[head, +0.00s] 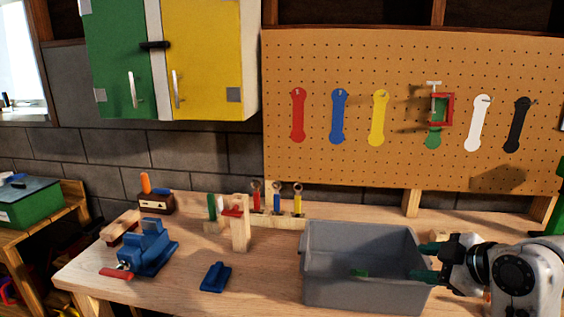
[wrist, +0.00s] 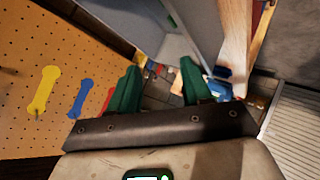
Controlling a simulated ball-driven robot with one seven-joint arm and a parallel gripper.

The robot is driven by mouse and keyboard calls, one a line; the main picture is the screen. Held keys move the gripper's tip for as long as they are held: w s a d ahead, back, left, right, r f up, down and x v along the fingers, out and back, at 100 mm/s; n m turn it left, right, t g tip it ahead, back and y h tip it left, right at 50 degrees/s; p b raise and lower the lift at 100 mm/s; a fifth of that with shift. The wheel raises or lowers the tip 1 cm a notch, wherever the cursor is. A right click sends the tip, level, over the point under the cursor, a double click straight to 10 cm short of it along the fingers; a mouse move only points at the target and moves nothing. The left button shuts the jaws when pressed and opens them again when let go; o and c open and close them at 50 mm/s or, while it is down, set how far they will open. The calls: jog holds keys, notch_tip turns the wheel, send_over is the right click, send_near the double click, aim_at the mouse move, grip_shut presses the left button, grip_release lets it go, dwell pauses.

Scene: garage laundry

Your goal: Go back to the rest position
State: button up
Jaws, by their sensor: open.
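My gripper (head: 420,262) is at the right of the head view, its two green fingers spread apart with nothing between them. The fingertips overlap the right end of a grey bin (head: 345,296) on the workbench; I cannot tell whether they touch it. A small green thing (head: 359,272) lies inside the bin. In the wrist view my gripper (wrist: 160,82) shows both green fingers apart and empty, with the bench things blurred and small beyond them.
The wooden workbench (head: 262,268) carries a blue vise (head: 152,250), a blue block (head: 215,277), a wooden post (head: 240,225) and a tool rack (head: 290,222). A pegboard (head: 330,75) with coloured tool shapes stands behind. A cabinet (head: 205,60) hangs upper left.

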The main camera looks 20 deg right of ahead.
jog(key=s+a+f+m+g+b, duration=0.1)
jog(key=s+a+f+m, duration=0.1)
jog(key=a+f, duration=0.35)
jog(key=s+a+f+m+g+y+b, duration=0.1)
jog(key=s+a+f+g, duration=0.15)
jog(key=f, duration=0.65)
jog(key=s+a+f+m+g+b, duration=0.1)
jog(key=s+a+f+m, duration=0.1)
jog(key=a+f, duration=0.35)
jog(key=s+a+f+m+g+b, duration=0.1)
jog(key=s+f+m+g, duration=0.1)
jog(key=s+f, duration=0.6)
jog(key=s+a+f+m+g+h+b, duration=0.1)
jog(key=s+a+f+m+g, duration=0.1)
jog(key=s+f, duration=0.5)
jog(key=shift+s+a+f+g+h, duration=0.35)
jog(key=shift+s+g, duration=0.2)
jog(key=shift+s, duration=0.7)
